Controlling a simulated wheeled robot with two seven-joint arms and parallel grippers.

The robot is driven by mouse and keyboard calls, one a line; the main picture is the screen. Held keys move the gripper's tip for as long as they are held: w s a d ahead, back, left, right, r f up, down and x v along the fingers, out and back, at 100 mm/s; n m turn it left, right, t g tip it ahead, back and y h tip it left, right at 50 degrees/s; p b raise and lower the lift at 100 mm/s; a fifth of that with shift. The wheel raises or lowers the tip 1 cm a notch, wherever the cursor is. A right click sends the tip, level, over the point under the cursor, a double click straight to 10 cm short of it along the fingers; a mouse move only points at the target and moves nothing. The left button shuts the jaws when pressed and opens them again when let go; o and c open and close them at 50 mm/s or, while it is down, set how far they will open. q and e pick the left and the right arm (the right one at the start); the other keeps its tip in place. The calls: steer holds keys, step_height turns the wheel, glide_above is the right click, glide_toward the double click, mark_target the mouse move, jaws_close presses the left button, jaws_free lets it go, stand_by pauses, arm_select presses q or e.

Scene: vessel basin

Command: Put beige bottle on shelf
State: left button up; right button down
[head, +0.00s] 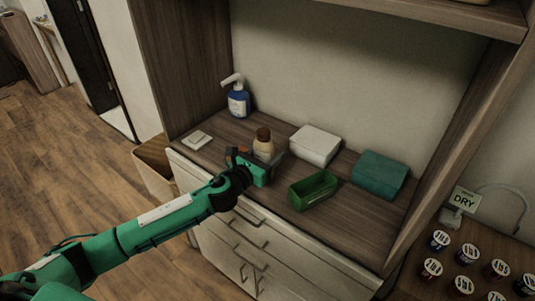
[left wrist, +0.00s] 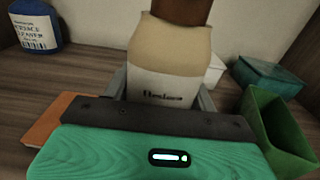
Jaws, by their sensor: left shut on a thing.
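The beige bottle (head: 263,147) has a brown cap and stands upright at the counter's middle. It fills the centre of the left wrist view (left wrist: 168,62), where its pale label shows. My left gripper (head: 264,160) is shut on the bottle, with a finger on each side of its lower part. The bottle's base is hidden behind the gripper, so I cannot tell if it touches the counter. A wooden shelf (head: 450,12) runs across the top right of the head view, above the counter. My right gripper is not in view.
A blue pump bottle (head: 238,103) stands at the back left. A white box (head: 314,145), a teal box (head: 378,174) and an open green bin (head: 313,190) stand to the right. A small white item (head: 197,141) lies at left. Several labelled jars (head: 432,268) stand at far right.

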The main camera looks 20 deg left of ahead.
arm_select(q)
steer(key=shift+r, duration=0.15)
steer(key=o, duration=1.1)
steer(key=shift+f, duration=0.2)
